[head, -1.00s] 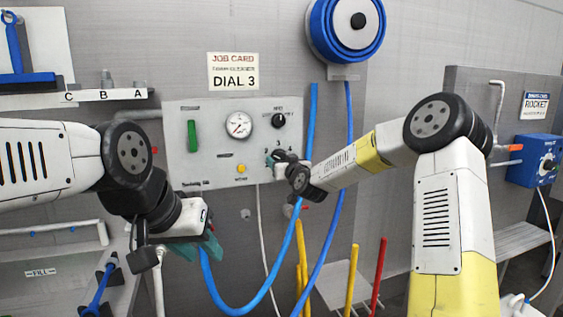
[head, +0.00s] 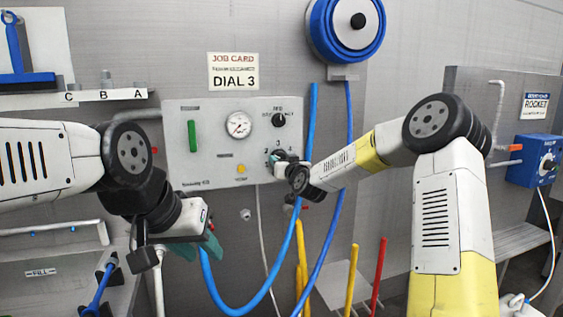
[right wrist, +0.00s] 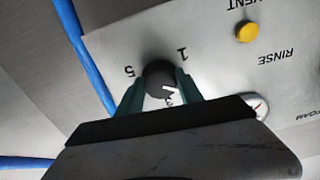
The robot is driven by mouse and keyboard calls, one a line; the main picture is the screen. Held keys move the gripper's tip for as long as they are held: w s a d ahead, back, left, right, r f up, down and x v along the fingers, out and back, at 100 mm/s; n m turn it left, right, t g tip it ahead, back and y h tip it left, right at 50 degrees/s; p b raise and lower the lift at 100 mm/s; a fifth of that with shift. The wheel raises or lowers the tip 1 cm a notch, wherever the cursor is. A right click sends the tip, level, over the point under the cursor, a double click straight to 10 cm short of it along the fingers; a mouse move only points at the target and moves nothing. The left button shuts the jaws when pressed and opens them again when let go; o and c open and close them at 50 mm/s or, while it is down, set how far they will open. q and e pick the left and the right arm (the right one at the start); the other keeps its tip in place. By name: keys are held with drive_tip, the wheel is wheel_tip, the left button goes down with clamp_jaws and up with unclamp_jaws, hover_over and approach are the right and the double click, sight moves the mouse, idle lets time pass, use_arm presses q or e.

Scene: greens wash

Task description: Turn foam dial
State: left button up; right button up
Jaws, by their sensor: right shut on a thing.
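The foam dial (right wrist: 158,72) is a dark round knob with a white pointer mark, seen in the right wrist view. My right gripper (right wrist: 157,84) is shut on it, one green finger on each side. The printed 5 and 1 show upside down beside the dial; a numeral at the pointer is partly covered by the gripper. In the head view my right gripper (head: 277,158) is at the panel's lower right and hides most of the dial; 2, 3 and 4 show around it.
The grey control panel (head: 215,168) carries a gauge (head: 239,125), a green handle (head: 192,136), a yellow button (head: 241,169) and a black selector knob (head: 279,120). A job card (head: 233,71) above reads DIAL 3. Blue hoses (head: 313,130) hang right of the panel.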

drive_tip(key=m, duration=1)
drive_tip(key=shift+m, duration=0.3)
idle(0.5)
drive_tip(key=o, duration=1.4)
drive_tip(key=shift+a, duration=0.1)
drive_tip(key=v, duration=0.8)
drive_tip(key=shift+r, duration=0.1)
